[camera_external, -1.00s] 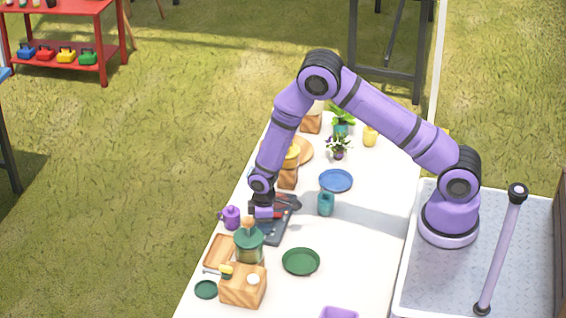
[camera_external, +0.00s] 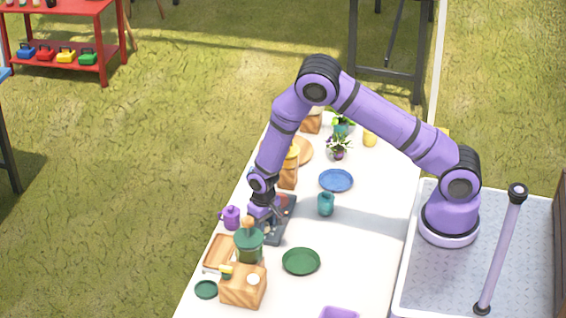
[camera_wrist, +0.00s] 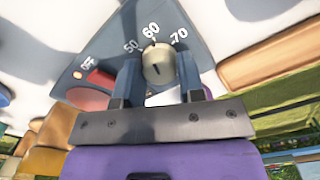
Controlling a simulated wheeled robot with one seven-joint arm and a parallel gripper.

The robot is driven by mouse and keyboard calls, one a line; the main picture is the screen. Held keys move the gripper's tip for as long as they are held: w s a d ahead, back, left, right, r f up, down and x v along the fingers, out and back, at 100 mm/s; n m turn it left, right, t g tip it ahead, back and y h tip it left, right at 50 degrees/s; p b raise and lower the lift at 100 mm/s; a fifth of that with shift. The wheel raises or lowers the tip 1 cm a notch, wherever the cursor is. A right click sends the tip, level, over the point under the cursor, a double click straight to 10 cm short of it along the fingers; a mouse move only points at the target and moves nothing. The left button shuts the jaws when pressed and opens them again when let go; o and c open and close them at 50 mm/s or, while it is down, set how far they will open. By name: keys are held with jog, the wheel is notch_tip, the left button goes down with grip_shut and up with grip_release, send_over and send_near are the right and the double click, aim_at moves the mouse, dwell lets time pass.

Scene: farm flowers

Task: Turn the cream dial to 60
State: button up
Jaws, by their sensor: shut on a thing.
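The cream dial (camera_wrist: 158,66) sits on a dark blue-grey panel (camera_wrist: 110,50) marked OFF, 50, 60 and 70. In the wrist view the dial is between the two fingers of my gripper (camera_wrist: 159,72), which is shut on it. The 60 mark is just above the dial, with 50 to the left and 70 to the right. A short dark line shows on the dial face; I cannot tell its exact reading. In the external view my gripper (camera_external: 262,212) is down at the panel (camera_external: 282,225) and hides the dial.
A red switch (camera_wrist: 100,78) is near OFF. A purple mug (camera_external: 230,217) stands left of my gripper, and a green-lidded jar (camera_external: 248,245) is close in front. A teal cup (camera_external: 325,204) and blue plate (camera_external: 336,180) are to the right.

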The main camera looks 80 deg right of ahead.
jog(key=shift+m, duration=0.4)
jog(key=o, duration=0.9)
notch_tip(320, 180, up, 11)
jog(key=shift+f, duration=0.1)
dwell(0.5)
